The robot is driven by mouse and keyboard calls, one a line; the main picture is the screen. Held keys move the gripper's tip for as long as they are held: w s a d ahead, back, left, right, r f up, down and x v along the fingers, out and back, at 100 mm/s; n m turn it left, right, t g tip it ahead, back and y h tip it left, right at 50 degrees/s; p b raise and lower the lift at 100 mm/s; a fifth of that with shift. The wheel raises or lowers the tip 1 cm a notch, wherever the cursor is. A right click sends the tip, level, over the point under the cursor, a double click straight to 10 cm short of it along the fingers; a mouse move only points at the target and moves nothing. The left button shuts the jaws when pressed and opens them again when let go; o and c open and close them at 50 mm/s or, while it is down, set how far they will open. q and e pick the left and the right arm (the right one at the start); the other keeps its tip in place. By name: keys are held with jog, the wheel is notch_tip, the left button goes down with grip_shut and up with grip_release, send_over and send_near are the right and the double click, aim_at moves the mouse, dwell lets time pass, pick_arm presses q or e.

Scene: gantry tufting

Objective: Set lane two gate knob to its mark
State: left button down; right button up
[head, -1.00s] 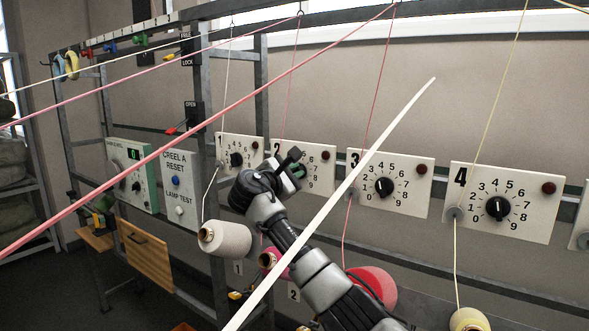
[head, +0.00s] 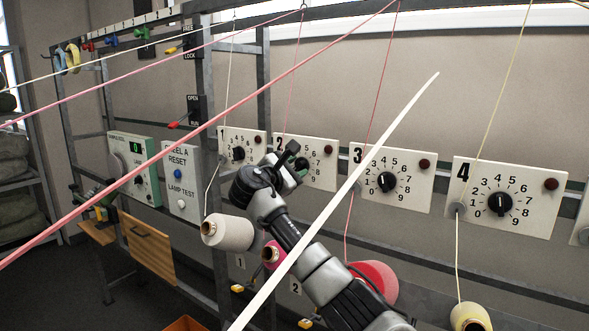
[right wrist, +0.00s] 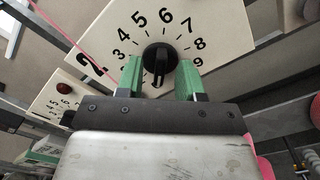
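The lane two panel (head: 325,155) is a white plate with a number 2, a dial and a dark red lamp. My right gripper (head: 296,165) is at its left part and hides much of the dial in the head view. In the right wrist view, the black lane two knob (right wrist: 158,58) sits in the gap between the two green fingers of the right gripper (right wrist: 159,78). The fingers are open, with visible gaps on both sides of the knob. Digits 3 to 9 show around it; the lower dial is hidden. I cannot tell the knob's exact setting. My left gripper is not in view.
Similar panels for lane one (head: 253,146), lane three (head: 400,178) and lane four (head: 520,198) stand alongside. Yarn strands cross in front. A white cone (head: 232,234) and a red cone (head: 375,280) sit below. The creel reset box (head: 181,185) is to the left.

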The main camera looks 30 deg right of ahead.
jog(key=shift+s, duration=0.1)
jog(key=shift+s+a+b, duration=0.15)
jog(key=shift+a+b, duration=0.1)
jog(key=shift+b, duration=0.15)
jog(key=b+v, duration=0.5)
jog(key=v, duration=0.5)
jog(key=shift+a, duration=0.1)
